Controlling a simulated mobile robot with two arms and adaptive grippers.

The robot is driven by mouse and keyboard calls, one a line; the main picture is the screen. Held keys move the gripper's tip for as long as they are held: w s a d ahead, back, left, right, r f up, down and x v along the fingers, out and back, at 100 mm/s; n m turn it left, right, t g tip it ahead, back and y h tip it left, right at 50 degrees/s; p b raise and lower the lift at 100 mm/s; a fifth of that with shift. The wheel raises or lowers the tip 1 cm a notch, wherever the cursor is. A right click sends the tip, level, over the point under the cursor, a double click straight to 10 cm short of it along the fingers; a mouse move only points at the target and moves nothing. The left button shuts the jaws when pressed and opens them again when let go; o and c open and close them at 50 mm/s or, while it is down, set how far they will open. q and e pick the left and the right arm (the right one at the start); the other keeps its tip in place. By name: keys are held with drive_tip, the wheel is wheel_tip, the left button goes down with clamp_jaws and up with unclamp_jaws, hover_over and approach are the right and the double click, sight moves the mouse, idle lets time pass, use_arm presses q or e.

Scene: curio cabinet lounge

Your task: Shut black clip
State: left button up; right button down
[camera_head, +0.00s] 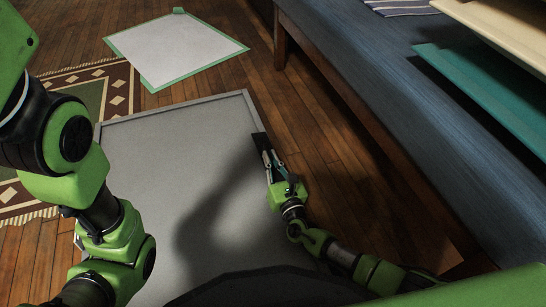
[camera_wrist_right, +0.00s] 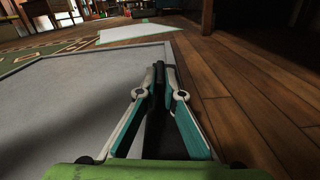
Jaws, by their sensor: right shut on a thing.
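The black clip (camera_head: 259,139) is a dark piece at the right edge of a grey framed panel (camera_head: 150,160). My right gripper (camera_head: 266,158) reaches it from the near side. In the right wrist view the two fingers (camera_wrist_right: 158,84) are close together with a dark piece between their tips, beside the rim of the panel (camera_wrist_right: 70,105). The gripper is shut on the black clip. The fingers hide much of the clip, so I cannot tell whether it is open or closed. My left arm crosses the left side of the head view, but its gripper is out of sight.
A white sheet with a green border (camera_head: 175,48) lies on the wooden floor beyond the panel. A patterned rug (camera_head: 95,85) is at the left. A long blue bench (camera_head: 400,90) runs along the right, with bare floor (camera_head: 330,150) between it and the panel.

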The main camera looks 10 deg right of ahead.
sight(278, 179)
drive_tip(key=shift+s+a+f+n, duration=0.1)
drive_tip(key=shift+a+f+n, duration=0.1)
drive_tip(key=shift+n, duration=0.2)
drive_tip(key=c, duration=2.2)
unclamp_jaws()
drive_tip(key=shift+o, duration=0.2)
drive_tip(key=shift+d, duration=0.1)
drive_tip(key=s, duration=0.3)
drive_tip(key=s+d, duration=0.1)
drive_tip(key=s, duration=0.3)
drive_tip(key=shift+s+d, duration=0.15)
drive_tip(key=shift+d, duration=0.05)
drive_tip(key=shift+r, duration=0.1)
